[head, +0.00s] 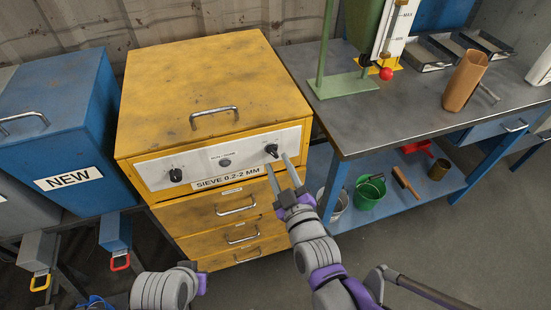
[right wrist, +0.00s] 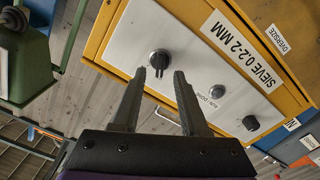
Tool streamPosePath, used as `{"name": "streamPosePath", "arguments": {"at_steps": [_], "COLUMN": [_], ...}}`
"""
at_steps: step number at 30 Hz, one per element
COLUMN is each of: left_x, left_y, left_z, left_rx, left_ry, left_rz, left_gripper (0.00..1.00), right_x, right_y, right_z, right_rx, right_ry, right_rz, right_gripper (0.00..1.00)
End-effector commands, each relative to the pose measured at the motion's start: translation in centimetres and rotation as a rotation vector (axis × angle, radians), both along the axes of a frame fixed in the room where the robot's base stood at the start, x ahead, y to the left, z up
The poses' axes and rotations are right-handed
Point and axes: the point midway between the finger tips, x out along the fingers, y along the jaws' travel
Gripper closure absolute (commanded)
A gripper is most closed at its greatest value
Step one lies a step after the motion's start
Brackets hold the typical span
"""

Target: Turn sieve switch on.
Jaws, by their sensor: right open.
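The yellow sieve cabinet (head: 215,85) has a light control panel (head: 205,163) above the label "SIEVE 0.2-2 MM". The panel carries a black right knob (head: 271,150), a small round middle control (head: 225,162) and a black left knob (head: 174,175). My right gripper (head: 277,161) is open and empty at the right knob. In the right wrist view, that knob (right wrist: 159,58) shows just beyond and between my open fingertips (right wrist: 160,73); I cannot tell whether they touch it. Only a part of my left arm shows at the bottom of the head view; its gripper is out of sight.
A metal handle (head: 215,114) lies on the cabinet top, and drawers with handles are below the panel. A workbench (head: 425,105) with a green stand (head: 345,85) is close on the right. A blue cabinet (head: 65,125) labelled "NEW" stands on the left.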

Motion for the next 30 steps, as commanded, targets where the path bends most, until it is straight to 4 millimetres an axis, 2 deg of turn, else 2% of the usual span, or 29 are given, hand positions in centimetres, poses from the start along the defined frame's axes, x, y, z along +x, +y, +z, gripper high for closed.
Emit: {"name": "streamPosePath", "arguments": {"at_steps": [1,6,17,18,20,25,30], "left_x": [0.0,0.1,0.1,0.1,0.1,0.1,0.1], "left_y": [0.0,0.0,0.0,0.0,0.0,0.0,0.0], "left_z": [-0.3,-0.7,-0.8,-0.8,-0.8,-0.8,-0.8], "left_rx": [0.0,0.0,0.0,0.0,0.0,0.0,0.0], "left_ry": [0.001,0.002,0.003,0.003,0.003,0.003,0.003], "left_rz": [0.0,0.0,0.0,0.0,0.0,0.0,0.0], "left_gripper": [1.0,1.0,1.0,1.0,1.0,1.0,1.0], "right_x": [0.9,2.8,3.4,3.4,3.4,3.3,3.3], "right_y": [0.3,0.9,1.1,1.1,1.1,1.1,1.1], "right_z": [-0.2,-0.1,0.0,0.0,0.0,0.0,0.0], "right_rx": [0.0,0.0,0.001,0.001,0.001,0.001,0.001], "right_ry": [0.0,0.001,0.001,0.001,0.001,0.001,0.001], "right_rz": [0.0,-0.001,-0.001,-0.001,-0.001,-0.001,-0.001], "right_gripper": [0.56,0.56,0.56,0.58,0.69,0.99,1.0]}}
